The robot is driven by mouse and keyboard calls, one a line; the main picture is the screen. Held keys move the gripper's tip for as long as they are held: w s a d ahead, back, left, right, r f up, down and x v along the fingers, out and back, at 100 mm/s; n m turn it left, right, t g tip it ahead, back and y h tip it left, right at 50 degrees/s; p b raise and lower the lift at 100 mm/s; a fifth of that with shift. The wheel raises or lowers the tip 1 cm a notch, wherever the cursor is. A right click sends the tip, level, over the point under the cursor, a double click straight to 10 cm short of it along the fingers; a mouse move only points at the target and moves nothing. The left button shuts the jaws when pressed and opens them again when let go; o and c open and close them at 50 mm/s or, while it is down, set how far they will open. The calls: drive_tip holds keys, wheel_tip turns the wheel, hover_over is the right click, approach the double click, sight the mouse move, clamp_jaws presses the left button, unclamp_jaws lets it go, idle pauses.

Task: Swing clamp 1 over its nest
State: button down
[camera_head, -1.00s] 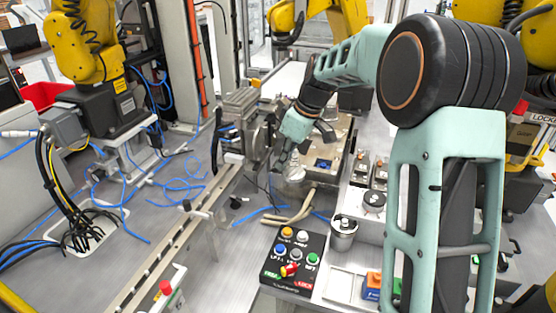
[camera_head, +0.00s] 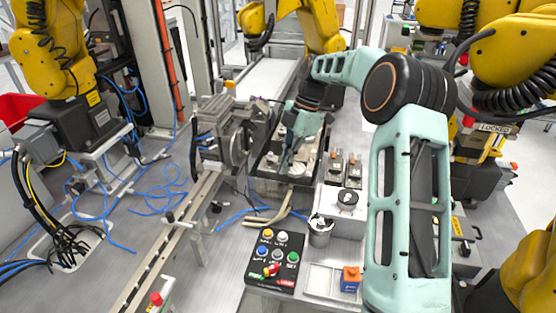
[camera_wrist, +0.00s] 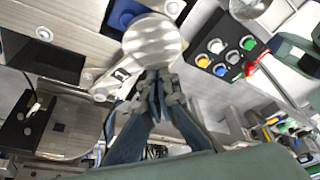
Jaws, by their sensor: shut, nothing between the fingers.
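A swing clamp with a round pale metal pad (camera_wrist: 153,38) on a short link arm (camera_wrist: 112,82) shows in the wrist view. I take it as clamp 1, though I read no label. Its pad also shows in the head view (camera_head: 298,169). A blue square block (camera_wrist: 122,14), likely the nest, is partly covered by the pad in the wrist view; I cannot tell whether the pad is centred over it. My gripper (camera_wrist: 158,76) is shut with nothing held. Its fingertips are at the pad's near edge; contact is unclear. In the head view my gripper (camera_head: 285,165) is left of the pad.
A button panel (camera_head: 273,257) stands in front of the fixture, with a metal cup (camera_head: 320,230) to its right. A grey vise-like unit (camera_head: 228,135) and a long rail (camera_head: 165,250) lie left. Blue hoses and pale tubes (camera_head: 275,212) lie on the table.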

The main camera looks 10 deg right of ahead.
drive_tip(key=shift+w+d+r+n+p, duration=0.1)
drive_tip(key=shift+w+d+n+p, duration=0.2)
drive_tip(key=shift+d+n+p, duration=0.25)
drive_tip(key=shift+w+d+p, duration=0.45)
drive_tip(key=shift+w+d, duration=0.05)
drive_tip(key=shift+d, duration=0.1)
